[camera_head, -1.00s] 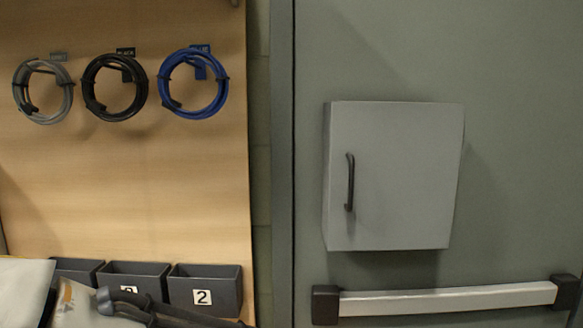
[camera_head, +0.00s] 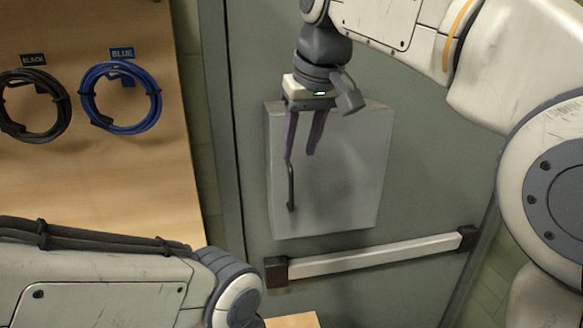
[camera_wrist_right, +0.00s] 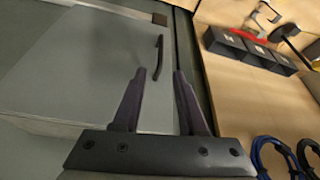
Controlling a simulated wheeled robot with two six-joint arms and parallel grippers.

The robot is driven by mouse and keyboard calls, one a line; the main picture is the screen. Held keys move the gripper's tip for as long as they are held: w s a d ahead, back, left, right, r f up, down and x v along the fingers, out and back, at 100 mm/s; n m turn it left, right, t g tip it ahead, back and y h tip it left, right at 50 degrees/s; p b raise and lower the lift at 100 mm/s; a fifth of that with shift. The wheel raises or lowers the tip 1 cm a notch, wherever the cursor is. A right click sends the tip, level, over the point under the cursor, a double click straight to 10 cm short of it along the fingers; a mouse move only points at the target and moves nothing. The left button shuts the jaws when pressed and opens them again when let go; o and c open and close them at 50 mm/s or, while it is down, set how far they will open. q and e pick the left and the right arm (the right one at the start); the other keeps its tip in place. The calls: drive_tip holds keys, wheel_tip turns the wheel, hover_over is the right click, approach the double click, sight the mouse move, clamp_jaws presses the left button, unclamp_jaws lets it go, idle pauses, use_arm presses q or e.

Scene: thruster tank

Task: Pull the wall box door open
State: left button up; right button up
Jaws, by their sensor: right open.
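The grey wall box (camera_head: 345,185) hangs on the grey-green door, and its own door looks shut. Its dark vertical handle (camera_head: 291,188) is near the box door's left edge. My right gripper (camera_head: 299,157) is open and empty, in front of the upper left of the box, with its fingers pointing down just above the handle. In the right wrist view the handle (camera_wrist_right: 159,57) lies ahead, beyond the open fingertips (camera_wrist_right: 160,74) and apart from them. The handle's top is close to one finger in the head view; touching cannot be told there. My left gripper is out of view.
A white push bar (camera_head: 375,252) crosses the big door below the box. A wooden board with a blue cable coil (camera_head: 122,97) and a black coil (camera_head: 35,103) is at left. Dark bins (camera_wrist_right: 250,50) show in the right wrist view.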

sight(292, 177)
drive_tip(key=p+x, duration=0.1)
drive_tip(key=x, duration=0.9)
drive_tip(key=shift+w, duration=0.1)
drive_tip(key=shift+c, duration=0.4)
clamp_jaws()
idle(0.8)
